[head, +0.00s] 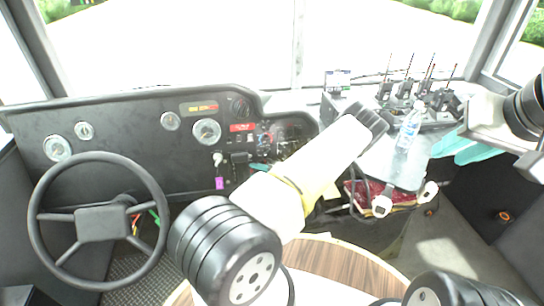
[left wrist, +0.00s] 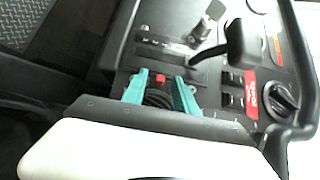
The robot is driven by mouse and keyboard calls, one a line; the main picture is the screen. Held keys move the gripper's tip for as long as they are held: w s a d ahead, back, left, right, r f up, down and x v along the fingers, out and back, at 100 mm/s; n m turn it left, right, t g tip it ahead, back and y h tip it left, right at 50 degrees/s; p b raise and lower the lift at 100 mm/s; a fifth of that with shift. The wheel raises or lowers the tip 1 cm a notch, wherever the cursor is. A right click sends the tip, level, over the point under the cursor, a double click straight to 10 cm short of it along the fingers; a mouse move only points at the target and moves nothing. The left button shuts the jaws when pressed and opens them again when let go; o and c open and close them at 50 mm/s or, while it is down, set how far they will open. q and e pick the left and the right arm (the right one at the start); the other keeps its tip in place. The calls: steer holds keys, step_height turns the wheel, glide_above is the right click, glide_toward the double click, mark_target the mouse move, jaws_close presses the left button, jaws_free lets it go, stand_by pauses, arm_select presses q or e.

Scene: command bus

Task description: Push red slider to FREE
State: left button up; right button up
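The red slider (left wrist: 160,78) is a small red block on the black console in the left wrist view. My left gripper (left wrist: 161,82) is open, with one teal finger on each side of the slider. I cannot tell whether either finger touches it. The FREE marking is not readable. In the head view, only a bit of teal of my left gripper (head: 262,163) shows beside the console, and my own arm hides the rest. The slider cannot be made out there. My right gripper (head: 462,147) appears open and empty at the right, away from the console.
A black lever (left wrist: 240,45), a red label (left wrist: 250,90) and a rotary knob (left wrist: 282,98) sit close to the slider. A steering wheel (head: 100,222) is at the left. A water bottle (head: 408,130) and several radios (head: 405,90) stand near my right gripper.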

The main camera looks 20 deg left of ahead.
arm_select(q)
steer(key=shift+c, duration=0.4)
jaws_close()
stand_by(0.9)
